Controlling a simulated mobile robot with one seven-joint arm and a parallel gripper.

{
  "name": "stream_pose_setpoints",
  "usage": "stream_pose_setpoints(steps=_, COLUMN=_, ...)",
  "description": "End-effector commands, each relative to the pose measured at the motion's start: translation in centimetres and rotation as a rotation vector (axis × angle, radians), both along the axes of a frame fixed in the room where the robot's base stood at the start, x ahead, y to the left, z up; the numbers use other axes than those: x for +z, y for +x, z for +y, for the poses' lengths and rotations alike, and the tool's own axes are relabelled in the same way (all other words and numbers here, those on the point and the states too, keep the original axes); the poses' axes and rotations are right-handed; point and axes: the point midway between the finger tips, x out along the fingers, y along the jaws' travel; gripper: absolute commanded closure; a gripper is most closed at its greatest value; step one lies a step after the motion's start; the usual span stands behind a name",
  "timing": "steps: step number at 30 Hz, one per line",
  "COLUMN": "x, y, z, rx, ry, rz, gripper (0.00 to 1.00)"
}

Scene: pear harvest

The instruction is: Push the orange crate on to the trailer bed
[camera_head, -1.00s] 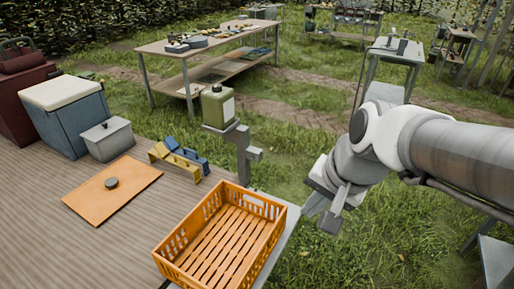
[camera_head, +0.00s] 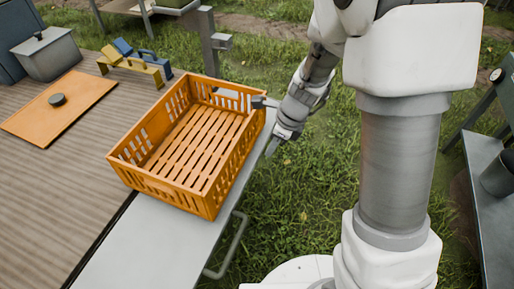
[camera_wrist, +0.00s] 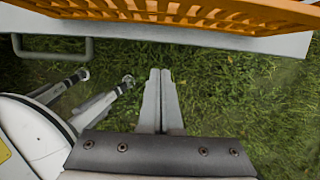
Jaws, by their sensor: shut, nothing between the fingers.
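The empty orange slatted crate (camera_head: 222,172) sits upright at the inner end of a light grey table (camera_head: 150,245). Its left side reaches past the dark seam over the brown planked trailer bed (camera_head: 65,190); its right side is over the grey top. My gripper (camera_head: 272,147) is beside the crate's right side, over the grey edge and grass. In the wrist view my gripper's two fingers (camera_wrist: 160,75) lie together, empty, pointing toward the grey edge with the crate (camera_wrist: 200,12) above it. Whether any part of my gripper touches the crate, I cannot tell.
On the bed are an orange board (camera_head: 58,108) with a dark knob, a grey box (camera_head: 48,55), and yellow and blue handled tools (camera_head: 135,62). A grey post (camera_head: 210,45) stands behind the crate. A handle (camera_head: 232,248) juts from the table's right side.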

Motion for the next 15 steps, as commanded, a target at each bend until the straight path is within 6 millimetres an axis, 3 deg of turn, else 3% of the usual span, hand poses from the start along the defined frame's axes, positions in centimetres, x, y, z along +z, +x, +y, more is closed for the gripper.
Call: stream_pose_setpoints(steps=15, x=-9.8, y=1.0, z=2.5, rx=0.002, ry=0.0, rz=0.002, gripper=1.0)
